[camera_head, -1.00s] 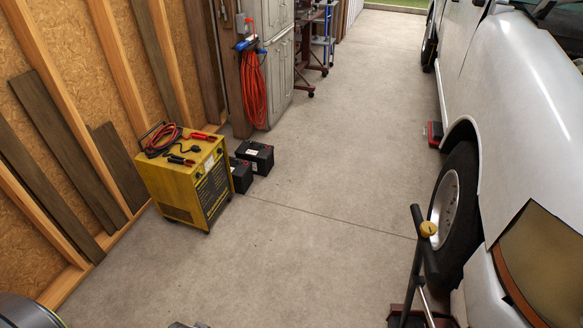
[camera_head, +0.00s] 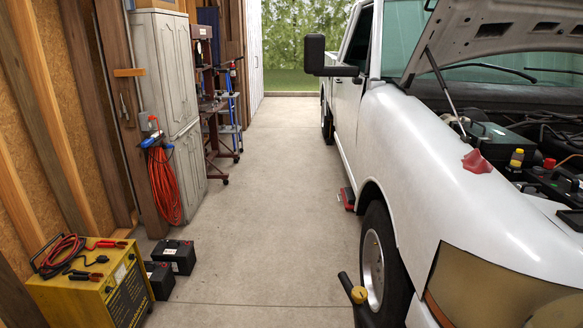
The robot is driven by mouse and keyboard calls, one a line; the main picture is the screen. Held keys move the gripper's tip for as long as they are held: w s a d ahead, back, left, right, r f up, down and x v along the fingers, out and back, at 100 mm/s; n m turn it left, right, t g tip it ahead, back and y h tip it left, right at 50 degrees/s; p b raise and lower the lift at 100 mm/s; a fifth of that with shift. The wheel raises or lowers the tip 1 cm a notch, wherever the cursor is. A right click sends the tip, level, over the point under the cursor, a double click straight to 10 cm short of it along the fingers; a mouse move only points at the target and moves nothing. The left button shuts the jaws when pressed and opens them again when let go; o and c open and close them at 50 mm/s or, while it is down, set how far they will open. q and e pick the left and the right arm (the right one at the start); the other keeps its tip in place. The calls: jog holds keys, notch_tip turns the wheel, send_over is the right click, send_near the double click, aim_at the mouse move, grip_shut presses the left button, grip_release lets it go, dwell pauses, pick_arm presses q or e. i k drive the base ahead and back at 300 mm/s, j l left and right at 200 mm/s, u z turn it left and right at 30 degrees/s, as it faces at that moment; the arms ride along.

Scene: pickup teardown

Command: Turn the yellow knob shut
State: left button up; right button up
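How far the knob is turned cannot be told. Neither of my grippers shows in the head view.
A white pickup (camera_head: 400,135) with its hood (camera_head: 510,25) raised fills the right side. A yellow charger (camera_head: 95,295) and two black batteries (camera_head: 178,256) stand at lower left. A grey cabinet (camera_head: 165,80) stands behind them. The concrete floor (camera_head: 270,190) between is clear.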

aim_at(360, 294)
jog(key=k+z, duration=0.2)
jog(key=z, duration=0.25)
jog(key=k+z, duration=0.2)
jog(key=z, duration=0.3)
